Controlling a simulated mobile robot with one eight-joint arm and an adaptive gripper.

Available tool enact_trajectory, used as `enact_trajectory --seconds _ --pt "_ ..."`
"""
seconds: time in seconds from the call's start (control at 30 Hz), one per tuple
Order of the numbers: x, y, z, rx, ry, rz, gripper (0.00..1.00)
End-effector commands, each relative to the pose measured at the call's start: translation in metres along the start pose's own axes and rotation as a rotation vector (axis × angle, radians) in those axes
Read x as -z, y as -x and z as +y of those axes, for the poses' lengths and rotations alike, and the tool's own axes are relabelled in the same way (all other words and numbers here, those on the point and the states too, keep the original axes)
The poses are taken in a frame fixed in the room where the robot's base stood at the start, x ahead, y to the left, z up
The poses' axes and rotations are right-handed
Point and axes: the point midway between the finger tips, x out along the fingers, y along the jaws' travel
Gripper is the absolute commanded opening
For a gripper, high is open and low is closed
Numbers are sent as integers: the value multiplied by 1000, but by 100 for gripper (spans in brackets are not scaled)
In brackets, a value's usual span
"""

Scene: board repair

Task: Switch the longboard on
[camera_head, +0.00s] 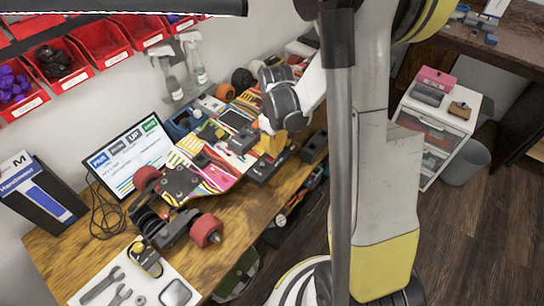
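The longboard (218,181) lies upside down along the workbench, with a multicoloured striped deck. Its near truck and red wheels (206,231) are at the lower left, and dark wheels (242,79) show at the far end. Black and grey electronics modules (243,140) sit on and beside the middle of the deck. My gripper (268,124) is at the end of my white and black wrist, over the right side of the board's middle. Its fingers cannot be made out, nor whether it touches anything. A power switch cannot be picked out; my wrist covers part of the board.
A monitor (128,158) and a blue-and-white box (40,192) stand at the bench's left. Tools lie on a white mat (185,275) at the near end. Red bins (105,45) and spray bottles (193,60) are behind. A drawer unit (436,126) stands right.

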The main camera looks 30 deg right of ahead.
Motion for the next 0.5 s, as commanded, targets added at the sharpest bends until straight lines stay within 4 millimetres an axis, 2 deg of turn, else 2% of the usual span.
enact_trajectory --seconds 0.33,0.5 --pt "0 -6 0 1 0 0 0" --pt "0 -3 -1 1 0 0 0"
